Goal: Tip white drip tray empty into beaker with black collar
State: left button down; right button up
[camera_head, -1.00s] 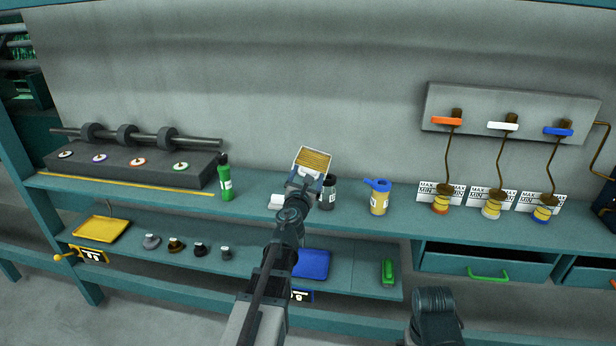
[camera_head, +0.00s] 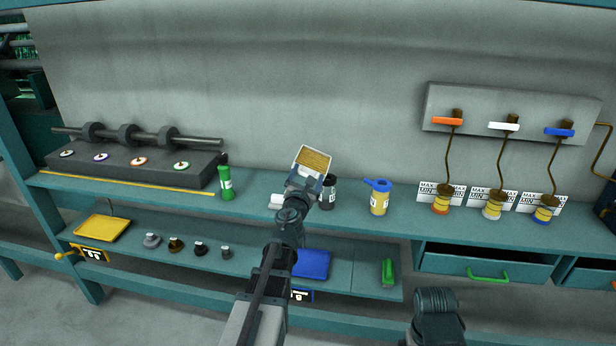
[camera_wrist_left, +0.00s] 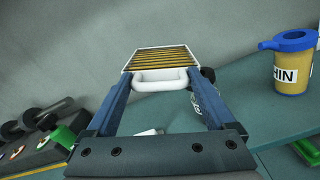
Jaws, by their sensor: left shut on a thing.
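The white drip tray (camera_head: 313,159), with yellow-brown contents under dark slats, is held up above the shelf. My left gripper (camera_head: 305,184) is shut on its white handle, which shows between the fingers in the left wrist view (camera_wrist_left: 161,80). The tray looks tilted, but its exact angle is hard to tell. The dark beaker with black collar (camera_head: 328,192) stands on the shelf just right of the gripper, partly hidden by it. In the left wrist view, its black top (camera_wrist_left: 208,75) shows behind the right finger. My right gripper is out of view.
A yellow beaker with blue collar (camera_head: 379,199) stands right of the black-collared one. A green bottle (camera_head: 225,182) stands to the left. A small white object (camera_head: 276,201) lies beside my gripper. The lower shelf holds a blue tray (camera_head: 314,264) and yellow tray (camera_head: 102,228).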

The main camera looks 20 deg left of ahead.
pick_arm(q)
jog(key=shift+f+m, duration=0.1)
jog(key=shift+m, duration=0.8)
dwell(1.5)
